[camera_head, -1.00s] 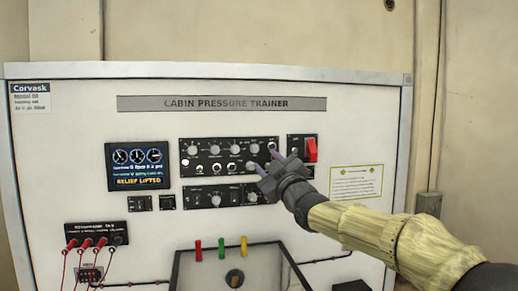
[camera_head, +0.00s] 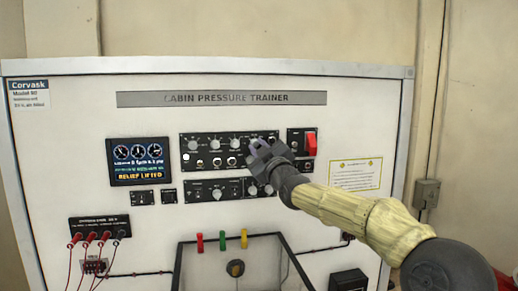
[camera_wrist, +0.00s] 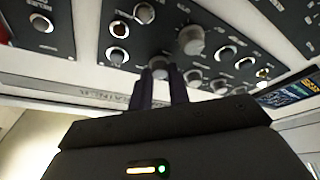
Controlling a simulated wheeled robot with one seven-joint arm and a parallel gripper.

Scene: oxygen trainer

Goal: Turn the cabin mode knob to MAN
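The upper black control panel (camera_head: 183,150) on the trainer board carries a row of grey knobs above a row of smaller round controls. I cannot read its labels, so I cannot tell which knob is the cabin mode knob. My gripper (camera_head: 256,156) is at the right part of this panel and hides the controls behind it. In the wrist view my two dark fingers (camera_wrist: 161,72) point at the panel with a narrow gap between them. A small round knob (camera_wrist: 158,63) shows at their tips. I cannot tell whether they touch it. A larger grey knob (camera_wrist: 191,40) is just beyond.
A red guarded switch (camera_head: 310,144) is right of my gripper. A lower black panel (camera_head: 216,190) with knobs lies below. A lit display (camera_head: 140,161) is at the left, and a framed recess (camera_head: 178,262) with coloured tabs is underneath. Red leads hang at lower left.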

